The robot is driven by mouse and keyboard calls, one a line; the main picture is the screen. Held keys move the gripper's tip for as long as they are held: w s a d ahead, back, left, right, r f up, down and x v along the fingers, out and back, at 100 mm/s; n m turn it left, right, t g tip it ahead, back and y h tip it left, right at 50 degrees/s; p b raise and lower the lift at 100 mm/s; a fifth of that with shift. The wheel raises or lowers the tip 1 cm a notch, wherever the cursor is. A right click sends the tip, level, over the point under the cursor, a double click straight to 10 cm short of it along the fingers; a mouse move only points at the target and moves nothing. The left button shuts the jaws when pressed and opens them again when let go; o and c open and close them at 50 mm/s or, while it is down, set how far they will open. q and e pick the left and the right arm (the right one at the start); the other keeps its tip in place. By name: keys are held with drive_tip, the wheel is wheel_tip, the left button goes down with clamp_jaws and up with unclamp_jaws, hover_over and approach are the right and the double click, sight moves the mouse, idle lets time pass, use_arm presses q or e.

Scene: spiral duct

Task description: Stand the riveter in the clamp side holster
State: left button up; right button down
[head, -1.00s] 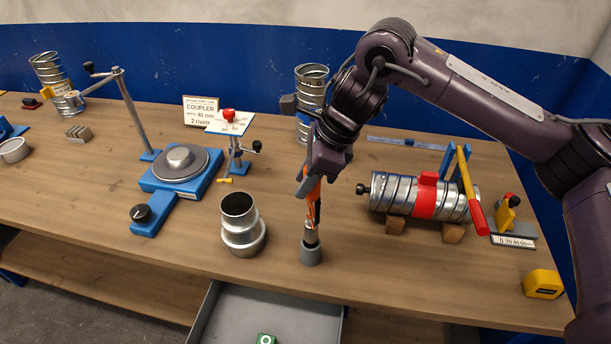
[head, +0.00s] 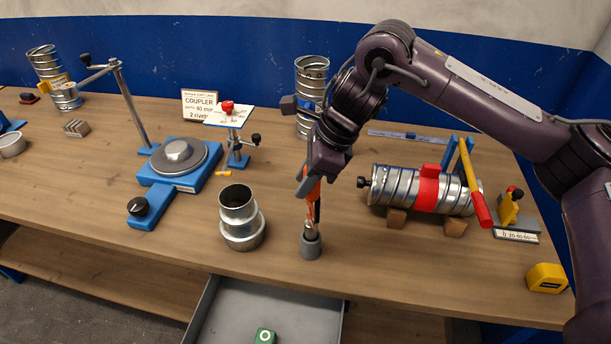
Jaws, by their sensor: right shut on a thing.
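The riveter (head: 313,203), with orange and dark handles, hangs nearly upright from my right gripper (head: 312,178), which is shut on its upper part. The riveter's metal lower end meets the mouth of a grey cylindrical holster (head: 311,245) near the table's front edge. The end appears to be inside the rim; how deep it sits is hidden. The holster stands left of the clamped duct. My gripper and wrist hide the riveter's top. My left gripper is not in view.
A spiral duct (head: 396,187) with a red band lies on wooden blocks to the right. A steel coupler (head: 240,222) stands close left of the holster. A blue turntable fixture (head: 160,200) is farther left. An open drawer (head: 300,315) juts out below the front edge.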

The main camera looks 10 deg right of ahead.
drive_tip(key=shift+f+b, duration=0.7)
drive_tip(key=shift+f, duration=0.25)
drive_tip(key=c, duration=1)
unclamp_jaws()
drive_tip(key=shift+d+r, duration=0.2)
drive_tip(key=shift+r, duration=0.15)
drive_tip(key=v, duration=0.7)
